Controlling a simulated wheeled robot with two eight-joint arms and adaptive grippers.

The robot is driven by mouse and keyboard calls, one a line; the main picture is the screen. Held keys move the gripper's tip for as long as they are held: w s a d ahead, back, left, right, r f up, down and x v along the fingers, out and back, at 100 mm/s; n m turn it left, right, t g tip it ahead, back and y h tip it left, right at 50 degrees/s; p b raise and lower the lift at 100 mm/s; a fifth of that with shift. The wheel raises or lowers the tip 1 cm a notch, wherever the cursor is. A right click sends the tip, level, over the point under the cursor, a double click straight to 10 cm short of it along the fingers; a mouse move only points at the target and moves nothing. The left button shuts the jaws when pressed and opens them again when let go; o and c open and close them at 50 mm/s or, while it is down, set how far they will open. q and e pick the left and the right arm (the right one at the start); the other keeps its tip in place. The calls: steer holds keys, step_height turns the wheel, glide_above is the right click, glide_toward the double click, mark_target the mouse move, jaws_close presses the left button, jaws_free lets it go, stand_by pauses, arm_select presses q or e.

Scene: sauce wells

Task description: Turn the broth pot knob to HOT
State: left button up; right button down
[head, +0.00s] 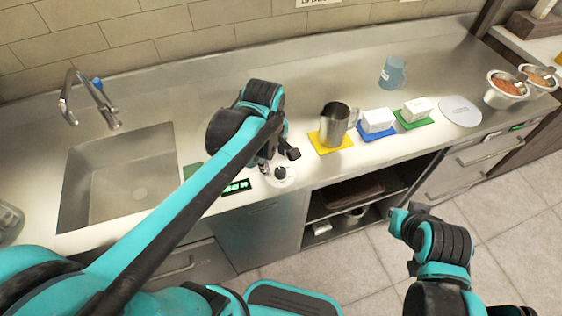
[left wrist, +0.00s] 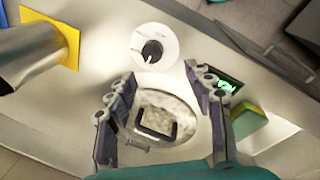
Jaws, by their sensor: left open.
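The black knob (head: 280,172) sits on a round white dial (head: 287,183) at the counter's front. A round, mottled lid-like top with a black handle (left wrist: 163,118) lies between the fingers in the wrist view. My arm mostly hides it in the head view.
A green-lit display (head: 237,187) is left of the dial. A metal pitcher (head: 334,126) on a yellow mat (head: 344,147) stands to the right. A sponge (left wrist: 248,120) lies near the display. The sink (head: 118,185) is further left.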

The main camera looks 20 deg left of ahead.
mark_target(280, 171)
arm_select(q)
steer(key=shift+w+d+n+g, duration=0.3)
steer(key=shift+w+n+g, duration=0.1)
steer(key=shift+w+n, duration=0.5)
steer(key=shift+w+d+n, duration=0.15)
steer(key=shift+n, duration=0.45)
steer(key=shift+f+n+g, duration=0.2)
steer(key=shift+n+g, duration=0.1)
steer(key=f+b, duration=0.1)
steer(key=f, duration=0.1)
steer(key=f+b, duration=0.1)
steer(key=f, duration=0.4)
steer(key=shift+w+f+b, duration=0.25)
steer(key=shift+f+b, duration=0.1)
steer(key=shift+b, duration=0.05)
steer(key=c, duration=1.2)
